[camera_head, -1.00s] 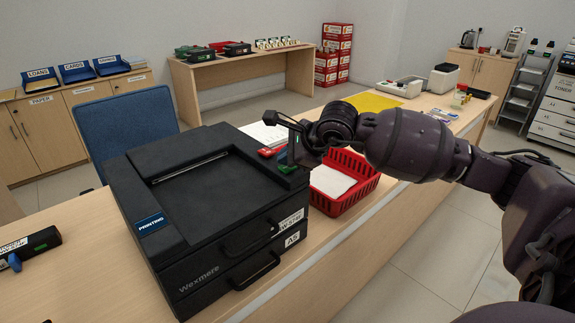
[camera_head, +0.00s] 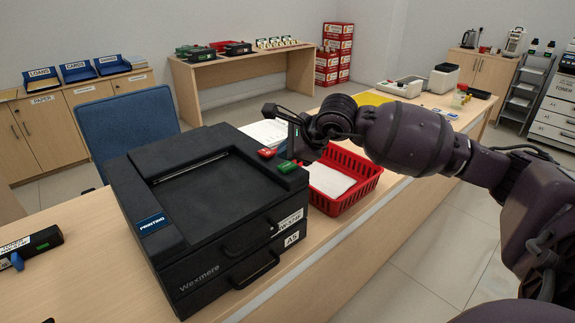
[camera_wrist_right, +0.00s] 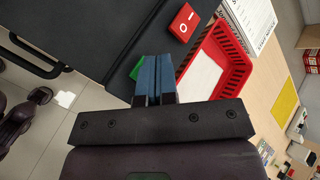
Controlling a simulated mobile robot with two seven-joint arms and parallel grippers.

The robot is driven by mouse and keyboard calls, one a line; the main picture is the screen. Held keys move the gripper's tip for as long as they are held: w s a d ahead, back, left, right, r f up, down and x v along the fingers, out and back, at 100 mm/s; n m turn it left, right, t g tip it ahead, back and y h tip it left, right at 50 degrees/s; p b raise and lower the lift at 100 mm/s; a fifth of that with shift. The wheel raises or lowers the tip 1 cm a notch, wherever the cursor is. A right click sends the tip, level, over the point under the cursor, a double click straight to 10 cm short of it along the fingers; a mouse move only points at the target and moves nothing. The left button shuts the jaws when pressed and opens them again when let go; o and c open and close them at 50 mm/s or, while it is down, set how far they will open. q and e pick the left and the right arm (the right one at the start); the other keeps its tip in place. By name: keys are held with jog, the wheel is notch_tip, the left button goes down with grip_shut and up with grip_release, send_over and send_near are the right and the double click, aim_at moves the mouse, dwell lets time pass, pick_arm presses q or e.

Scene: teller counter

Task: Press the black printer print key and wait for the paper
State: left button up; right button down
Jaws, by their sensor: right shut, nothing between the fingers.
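The black printer (camera_head: 205,195) stands on the counter in the head view, with a lit blue display (camera_head: 152,224) reading PRINTING. Its recessed top (camera_head: 205,185) and slot show no paper. A green key (camera_head: 287,167) and a red key (camera_head: 266,153) sit at its right back corner. My right gripper (camera_head: 288,155) is shut and empty, just above and behind the green key. In the right wrist view its blue fingertips (camera_wrist_right: 158,62) partly cover the green key (camera_wrist_right: 137,68). The red key (camera_wrist_right: 184,22) is beside them. My left gripper is not in view.
A red basket (camera_head: 345,180) holding white paper stands right of the printer, below my right arm. White printed sheets (camera_head: 265,132) lie behind the printer. A black labelled object (camera_head: 30,246) lies at left. The counter left of the printer is mostly clear.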

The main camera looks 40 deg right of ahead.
aim_at(287, 167)
jog(key=shift+r+p, duration=0.8)
jog(key=shift+r, duration=1.75)
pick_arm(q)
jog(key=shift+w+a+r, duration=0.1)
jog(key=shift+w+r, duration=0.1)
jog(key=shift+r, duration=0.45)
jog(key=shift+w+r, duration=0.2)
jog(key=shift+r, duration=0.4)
pick_arm(e)
jog(key=shift+f, duration=0.1)
